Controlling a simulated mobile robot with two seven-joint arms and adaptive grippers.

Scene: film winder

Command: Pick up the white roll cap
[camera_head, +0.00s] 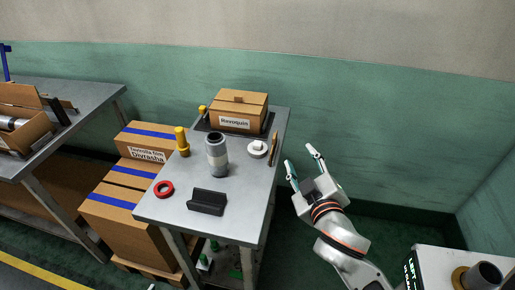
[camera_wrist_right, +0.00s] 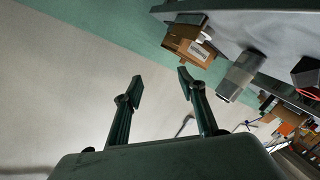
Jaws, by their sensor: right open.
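The white roll cap (camera_head: 258,148) lies on the grey table, right of the grey roll (camera_head: 217,155). It is a round white piece with a raised knob in the middle. My right gripper (camera_head: 299,163) is open and empty, to the right of the table and the cap, beyond the table's right edge. In the right wrist view my right gripper (camera_wrist_right: 160,90) shows two spread fingers with nothing between them. My left gripper is in neither view.
The table (camera_head: 170,208) also holds a red ring (camera_head: 163,189), a black block (camera_head: 207,202), a yellow-topped bottle (camera_head: 182,141), a brown stick-like item (camera_head: 273,148) and a cardboard box (camera_head: 238,110). Stacked cartons (camera_head: 117,213) stand left. Open floor lies right.

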